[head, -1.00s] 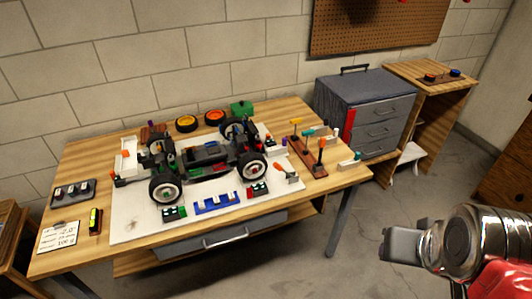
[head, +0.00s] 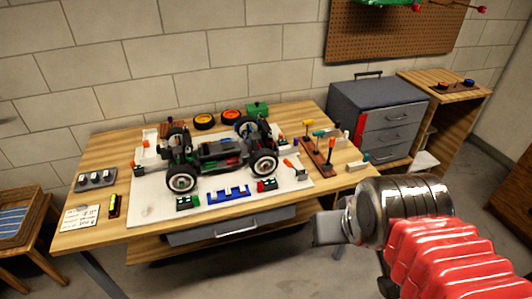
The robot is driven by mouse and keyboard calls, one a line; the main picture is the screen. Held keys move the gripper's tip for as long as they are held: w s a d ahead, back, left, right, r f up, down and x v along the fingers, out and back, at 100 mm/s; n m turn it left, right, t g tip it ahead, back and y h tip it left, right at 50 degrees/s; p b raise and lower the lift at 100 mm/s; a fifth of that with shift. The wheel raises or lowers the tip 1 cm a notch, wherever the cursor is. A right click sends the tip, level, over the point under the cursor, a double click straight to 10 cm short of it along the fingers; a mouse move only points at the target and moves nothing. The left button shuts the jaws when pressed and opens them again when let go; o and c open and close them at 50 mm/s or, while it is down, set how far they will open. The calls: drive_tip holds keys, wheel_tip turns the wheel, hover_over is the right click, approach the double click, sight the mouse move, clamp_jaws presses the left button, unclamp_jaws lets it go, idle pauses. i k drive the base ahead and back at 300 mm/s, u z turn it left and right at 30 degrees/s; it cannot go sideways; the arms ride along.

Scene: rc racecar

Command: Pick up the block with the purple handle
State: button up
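A small dark reddish-brown block with a hint of purple on top (head: 168,128) stands at the back left of the wooden table, behind the car. It is too small and partly hidden to tell whether its handle is purple. My gripper (head: 326,229) is at the lower right, in front of the table's front edge and far from that block. Only its grey end shows, and I cannot tell whether its fingers are open or shut. Nothing is visibly held.
A racecar chassis (head: 222,157) sits on a white board (head: 150,208) on the table (head: 105,150). A tool rack (head: 318,157) stands at the right. Yellow and orange wheels lie behind. A grey drawer cabinet (head: 350,105) stands right of the table. The floor in front is clear.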

sight(282, 151)
drive_tip(key=u, duration=0.6)
drive_tip(key=i, duration=1.5)
drive_tip(key=u, duration=0.05)
